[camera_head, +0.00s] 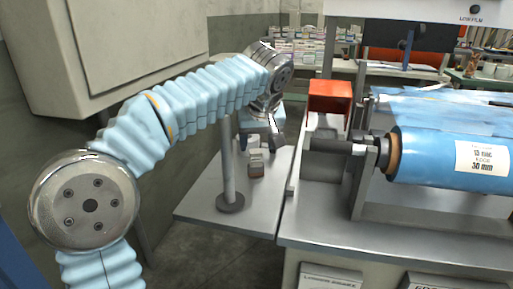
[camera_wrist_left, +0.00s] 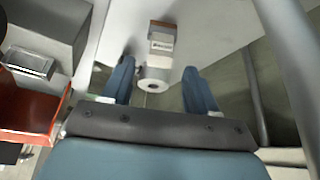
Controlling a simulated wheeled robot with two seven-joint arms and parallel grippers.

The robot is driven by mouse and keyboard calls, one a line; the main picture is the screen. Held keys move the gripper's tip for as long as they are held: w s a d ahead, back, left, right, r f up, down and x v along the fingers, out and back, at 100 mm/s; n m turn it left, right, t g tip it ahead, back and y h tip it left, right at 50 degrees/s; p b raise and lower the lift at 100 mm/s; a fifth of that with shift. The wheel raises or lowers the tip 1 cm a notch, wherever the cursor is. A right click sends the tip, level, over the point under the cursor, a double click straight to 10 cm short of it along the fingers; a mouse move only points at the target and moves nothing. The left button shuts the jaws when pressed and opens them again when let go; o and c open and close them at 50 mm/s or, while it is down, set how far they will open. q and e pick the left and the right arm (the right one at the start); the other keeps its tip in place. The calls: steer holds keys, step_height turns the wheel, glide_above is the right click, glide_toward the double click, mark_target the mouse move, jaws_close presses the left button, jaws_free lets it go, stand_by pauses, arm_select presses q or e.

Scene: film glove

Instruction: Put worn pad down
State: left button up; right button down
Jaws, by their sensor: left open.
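My left gripper (camera_head: 262,140) hangs over the grey side shelf (camera_head: 200,206), pointing down. In the left wrist view its two blue-grey fingers (camera_wrist_left: 158,70) are apart. Between and just beyond the fingers is a small pale block with a dark label band (camera_wrist_left: 161,44). A round, light-grey piece with a small hole (camera_wrist_left: 154,78) is at its near end. Nothing is seen gripped. In the head view small blocks (camera_head: 256,168) sit on the shelf below the gripper. I cannot tell which piece, if any, is the worn pad. My right gripper is not in view.
A grey post (camera_head: 228,170) rises from the shelf, left of the small blocks. To the right stands the machine with a blue film roll (camera_head: 440,160) and a red box (camera_head: 329,100). Shelves with many small boxes (camera_head: 300,48) are behind. The shelf's front part is clear.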

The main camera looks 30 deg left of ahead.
arm_select(q)
steer(key=p+v, duration=0.1)
steer(key=v, duration=0.6)
steer(key=shift+s+r, duration=0.15)
steer(key=shift+r, duration=0.25)
